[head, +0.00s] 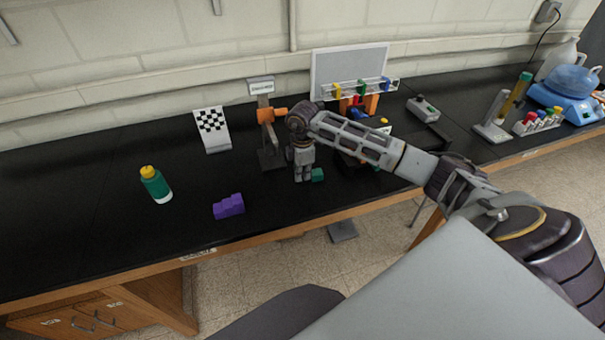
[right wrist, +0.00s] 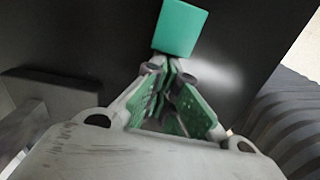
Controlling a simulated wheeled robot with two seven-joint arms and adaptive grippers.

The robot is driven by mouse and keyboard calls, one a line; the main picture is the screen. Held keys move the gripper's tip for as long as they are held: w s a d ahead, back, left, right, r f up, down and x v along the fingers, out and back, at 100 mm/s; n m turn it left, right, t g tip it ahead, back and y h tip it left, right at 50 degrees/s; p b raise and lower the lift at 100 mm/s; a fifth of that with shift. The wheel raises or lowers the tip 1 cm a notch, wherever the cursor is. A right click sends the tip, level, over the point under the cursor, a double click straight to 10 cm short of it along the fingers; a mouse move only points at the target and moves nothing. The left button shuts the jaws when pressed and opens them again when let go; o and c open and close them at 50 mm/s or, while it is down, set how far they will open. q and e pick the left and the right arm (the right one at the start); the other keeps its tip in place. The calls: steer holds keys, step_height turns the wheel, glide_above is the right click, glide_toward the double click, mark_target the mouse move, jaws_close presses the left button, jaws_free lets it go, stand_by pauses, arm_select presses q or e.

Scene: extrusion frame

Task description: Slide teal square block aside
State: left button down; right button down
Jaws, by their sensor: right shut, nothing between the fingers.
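The teal square block (head: 318,175) sits on the black bench top near its front edge, just right of my right gripper's fingertips. It also shows in the right wrist view (right wrist: 180,28), directly beyond the fingertips. My right gripper (head: 303,178) points down at the bench, shut and empty, with its tips beside the block. In the right wrist view the tips (right wrist: 170,68) look very close to the block; I cannot tell whether they touch it. My left gripper is not in view.
A grey stand with an orange clamp (head: 270,135) is close behind my right gripper. The bench's front edge (head: 330,212) is near. Bare bench lies between the purple block and the gripper.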

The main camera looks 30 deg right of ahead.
mark_target(313, 173)
steer(key=shift+s+d, duration=0.25)
steer(key=shift+d, duration=0.6)
steer(key=shift+s+d, duration=0.25)
steer(key=shift+d, duration=0.55)
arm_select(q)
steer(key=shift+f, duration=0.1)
arm_select(e)
steer(key=shift+d+r, duration=0.1)
